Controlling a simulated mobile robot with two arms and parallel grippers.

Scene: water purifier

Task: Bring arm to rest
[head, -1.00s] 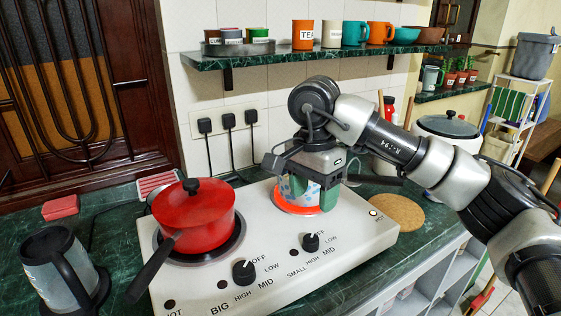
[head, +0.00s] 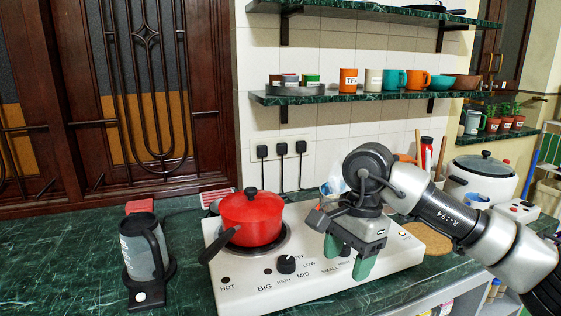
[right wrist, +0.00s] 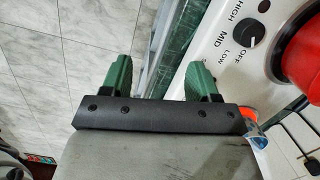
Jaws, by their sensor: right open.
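My right gripper (head: 348,257) is open and empty, with its two green fingers pointing down over the right front part of the white stove (head: 240,285). In the right wrist view the fingers (right wrist: 160,76) are spread, with only the stove's front edge and the tiled floor beyond them. A pale blue and white object (head: 337,179) shows partly behind the gripper; the gripper hides most of it and the small burner. A sliver of it (right wrist: 257,138) shows in the wrist view beside an orange-red ring. My left gripper is out of view.
A red pot (head: 252,220) sits on the big burner. An electric kettle (head: 143,250) stands at the left. A shelf of mugs (head: 350,97) hangs above.

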